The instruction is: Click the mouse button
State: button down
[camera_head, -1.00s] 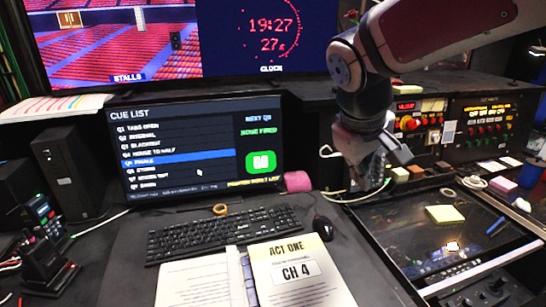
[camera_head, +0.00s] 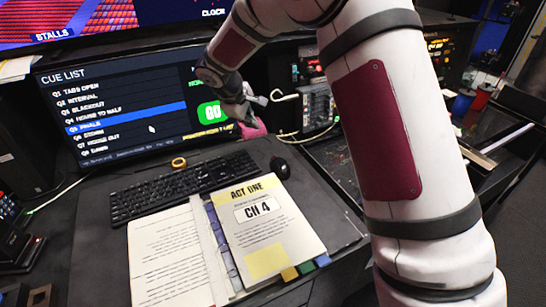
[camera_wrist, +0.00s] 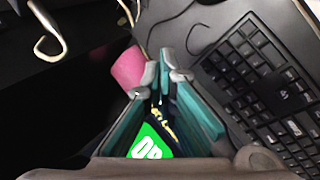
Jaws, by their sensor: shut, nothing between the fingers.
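The black computer mouse (camera_head: 280,167) lies on the dark desk, just right of the keyboard (camera_head: 180,188). My gripper (camera_head: 250,112) is in front of the monitor's lower right corner, up and left of the mouse in the head view, and apart from it. In the wrist view my gripper (camera_wrist: 160,75) is shut and empty, its fingertips close together between the pink roll (camera_wrist: 128,70) and the keyboard (camera_wrist: 265,85). I cannot make out the mouse clearly in the wrist view. The cue list monitor (camera_head: 120,110) shows a green button (camera_head: 210,112) and a pointer.
An open script binder (camera_head: 260,220) lies in front of the keyboard. The pink roll (camera_head: 255,130) stands beside the monitor, close to my gripper. Loose cables run near the roll.

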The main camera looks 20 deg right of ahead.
aim_at(274, 158)
jog(key=shift+w+a+f, duration=0.15)
jog(key=shift+w+f, duration=0.1)
jog(key=shift+f, duration=0.05)
jog(key=shift+s+d+f+p, duration=0.15)
jog(key=shift+s+d+f, duration=0.45)
jog(key=shift+f, duration=0.6)
jog(key=shift+s+d+f+p, duration=0.15)
jog(key=shift+s+d+f, duration=0.4)
jog(key=shift+f, duration=0.7)
jog(key=shift+s+d+f+p, duration=0.15)
jog(key=shift+s+d+f, duration=0.45)
jog(key=shift+f, duration=0.6)
jog(key=shift+s+f, duration=0.1)
jog(key=shift+s+d+f, duration=0.1)
jog(key=shift+f, duration=0.15)
jog(key=shift+s+f, duration=0.15)
jog(key=shift+f, duration=0.1)
jog(key=shift+w+a+r, duration=0.2)
jog(key=shift+w+r, duration=0.1)
jog(key=shift+r, duration=0.3)
jog(key=shift+r, duration=0.1)
